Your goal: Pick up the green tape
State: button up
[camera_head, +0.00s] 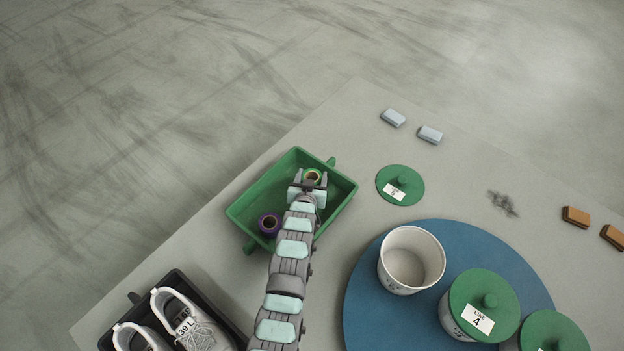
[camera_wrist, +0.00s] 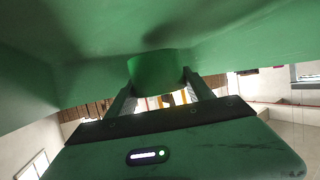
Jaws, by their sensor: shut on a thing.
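The green tape (camera_head: 312,176) is a small roll with a tan core, at the far end of the green tray (camera_head: 242,211). My gripper (camera_head: 310,184) reaches into the tray from the near side and is shut on the green tape. In the wrist view the green tape (camera_wrist: 156,72) sits between the two fingers of my gripper (camera_wrist: 158,85), with green tray surface close behind it. I cannot tell whether the tape still touches the tray floor. A purple tape roll (camera_head: 269,223) lies in the tray's near left part.
A black tray (camera_head: 228,325) with white shoes (camera_head: 190,322) stands at the lower left. A blue round mat (camera_head: 363,300) holds an open white cup (camera_head: 411,262) and a green-lidded cup (camera_head: 484,306). A green lid (camera_head: 400,185) lies right of the green tray. Pale blocks (camera_head: 393,117) lie farther back.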

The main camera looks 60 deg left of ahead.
notch_tip(320, 180, up, 18)
jog(key=p, duration=0.3)
jog(key=shift+f, duration=0.1)
